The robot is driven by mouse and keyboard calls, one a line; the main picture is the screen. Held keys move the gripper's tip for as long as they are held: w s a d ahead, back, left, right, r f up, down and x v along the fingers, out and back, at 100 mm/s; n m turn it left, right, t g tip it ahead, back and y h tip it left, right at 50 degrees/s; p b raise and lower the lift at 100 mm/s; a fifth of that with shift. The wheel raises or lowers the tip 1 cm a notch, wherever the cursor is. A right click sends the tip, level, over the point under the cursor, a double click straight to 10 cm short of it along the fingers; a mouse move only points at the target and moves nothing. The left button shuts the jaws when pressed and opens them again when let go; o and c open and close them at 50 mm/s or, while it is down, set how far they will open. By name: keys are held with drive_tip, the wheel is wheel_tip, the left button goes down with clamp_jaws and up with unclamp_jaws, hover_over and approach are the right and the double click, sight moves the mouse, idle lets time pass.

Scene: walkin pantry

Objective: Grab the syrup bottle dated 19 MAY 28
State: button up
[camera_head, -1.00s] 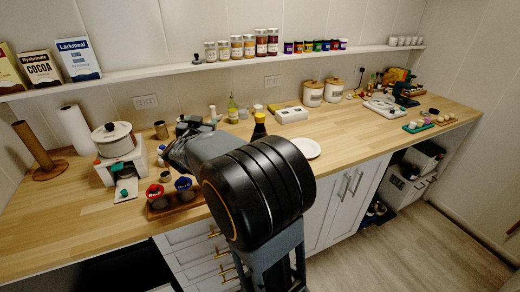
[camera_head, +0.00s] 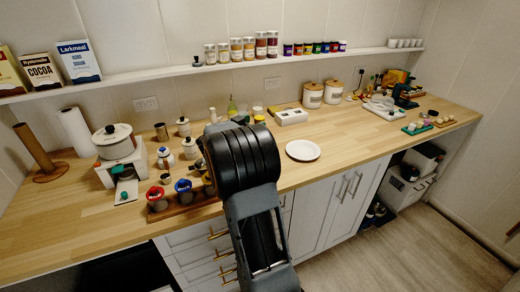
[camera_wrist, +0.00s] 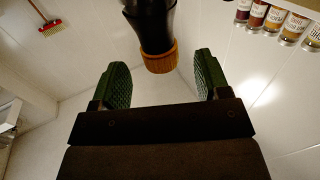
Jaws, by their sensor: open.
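A dark bottle with an orange-brown cap (camera_wrist: 161,58) enters from the top of the wrist view, its cap pointing down in the picture. No label or date can be read on it. My gripper (camera_wrist: 163,80) is open, with one green ribbed pad on each side of the cap's line. Clear gaps separate the cap from both pads, and nothing is held. In the head view my arm covers the gripper and the counter behind it, so I cannot make out this dark bottle there.
A green-yellow bottle (camera_head: 232,107) stands at the back of the wooden counter. A white plate (camera_head: 302,150) lies right of my arm. Red-topped and blue-topped containers (camera_head: 184,191) stand on a wooden tray at left. Jars (camera_head: 248,48) line the wall shelf. The counter's front left is clear.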

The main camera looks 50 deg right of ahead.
sight(263, 117)
drive_tip(key=shift+d+p, duration=0.65)
drive_tip(key=shift+d, duration=2.15)
clamp_jaws()
drive_tip(key=shift+r, duration=0.2)
